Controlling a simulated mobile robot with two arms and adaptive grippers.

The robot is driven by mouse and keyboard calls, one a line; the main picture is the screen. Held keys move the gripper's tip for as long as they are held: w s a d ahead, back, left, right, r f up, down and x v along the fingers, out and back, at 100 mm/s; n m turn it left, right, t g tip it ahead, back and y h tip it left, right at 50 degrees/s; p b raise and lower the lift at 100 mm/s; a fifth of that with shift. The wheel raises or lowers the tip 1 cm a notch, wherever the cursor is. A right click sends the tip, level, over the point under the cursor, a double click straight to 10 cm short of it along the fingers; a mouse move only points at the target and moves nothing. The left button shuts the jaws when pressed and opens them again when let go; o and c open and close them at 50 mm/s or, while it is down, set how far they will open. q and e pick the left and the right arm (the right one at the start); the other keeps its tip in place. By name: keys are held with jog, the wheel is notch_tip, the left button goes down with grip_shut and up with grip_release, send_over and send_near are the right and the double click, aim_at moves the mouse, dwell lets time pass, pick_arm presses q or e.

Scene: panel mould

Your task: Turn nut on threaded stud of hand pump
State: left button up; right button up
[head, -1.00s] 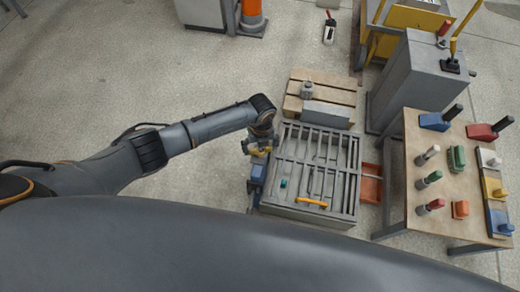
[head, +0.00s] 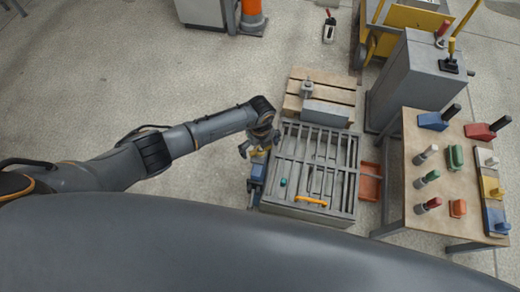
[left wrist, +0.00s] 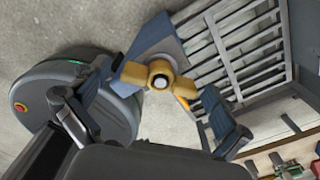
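The yellow winged nut (left wrist: 157,79) sits around a stud whose pale round end (left wrist: 160,82) shows at its middle. Both are on the blue hand pump (left wrist: 155,40), which also shows in the head view (head: 257,171) at the left side of the grey slatted mould. My left gripper (head: 259,144) is over the pump and partly hides the nut. In the left wrist view its two fingers (left wrist: 158,84) are spread wide, one on each side of the nut, with visible gaps and nothing held. My right gripper is in neither view.
The grey slatted mould (head: 350,187) stands right of the pump, with an orange handle (head: 311,200) on it. A wooden pallet (head: 339,93) lies behind it. A table (head: 447,205) with several coloured tools stands at right. The floor left of the pump is clear.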

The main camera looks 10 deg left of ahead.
aim_at(260, 149)
pick_arm(q)
jog(key=shift+r, duration=0.1)
jog(key=shift+w+r, duration=0.15)
jog(key=shift+r, duration=3.8)
